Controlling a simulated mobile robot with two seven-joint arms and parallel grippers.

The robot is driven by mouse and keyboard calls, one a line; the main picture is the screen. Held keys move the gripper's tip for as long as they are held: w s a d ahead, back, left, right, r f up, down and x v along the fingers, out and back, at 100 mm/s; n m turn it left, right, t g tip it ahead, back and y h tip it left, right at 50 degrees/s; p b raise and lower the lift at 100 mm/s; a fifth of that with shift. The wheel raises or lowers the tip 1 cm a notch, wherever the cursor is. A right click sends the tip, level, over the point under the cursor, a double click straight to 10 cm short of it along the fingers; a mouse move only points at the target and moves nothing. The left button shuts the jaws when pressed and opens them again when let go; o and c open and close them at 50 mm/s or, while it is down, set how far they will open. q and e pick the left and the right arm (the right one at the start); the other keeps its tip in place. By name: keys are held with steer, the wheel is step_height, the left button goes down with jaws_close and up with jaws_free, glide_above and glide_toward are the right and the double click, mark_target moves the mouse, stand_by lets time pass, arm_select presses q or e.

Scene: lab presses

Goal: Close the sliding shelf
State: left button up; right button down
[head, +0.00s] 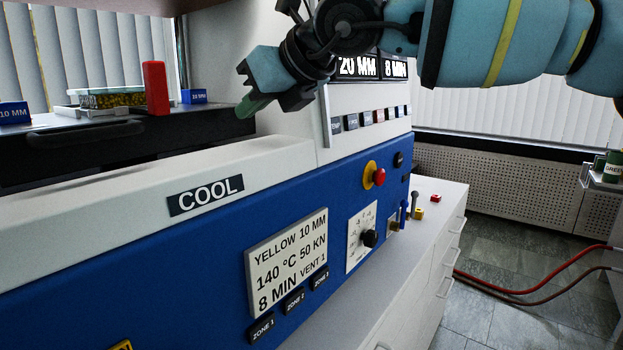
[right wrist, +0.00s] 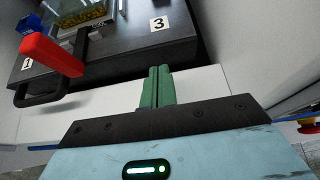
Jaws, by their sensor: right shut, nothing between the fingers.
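The sliding shelf (head: 200,133) is a dark slab at the left of the head view, above the white ledge marked COOL. In the right wrist view the shelf (right wrist: 125,62) fills the top, with a dark bar handle (right wrist: 45,101) on its near side. My right gripper (head: 250,108) is shut and empty, its green fingertips by the shelf's right end in the head view. In the right wrist view the fingers (right wrist: 157,85) are together just short of the shelf's near edge; contact cannot be told. My left gripper is not in view.
A red upright block (head: 155,88) and a metal tray with a yellow-grained piece (head: 112,98) are on the shelf. Red hoses (head: 530,288) lie at the right.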

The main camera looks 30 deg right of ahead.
steer(key=shift+s+d+f+b, duration=0.1)
steer(key=shift+s+d+b, duration=0.15)
steer(key=shift+s, duration=0.25)
steer(key=shift+s+d+f+b, duration=0.1)
steer(key=shift+s+b, duration=0.2)
steer(key=shift+s, duration=0.2)
steer(key=s+d+b, duration=0.2)
steer(key=s+d, duration=0.1)
steer(key=s, duration=0.4)
steer(key=shift+s+r+b, duration=0.15)
steer(key=shift+s+b, duration=0.1)
steer(key=shift+b, duration=0.1)
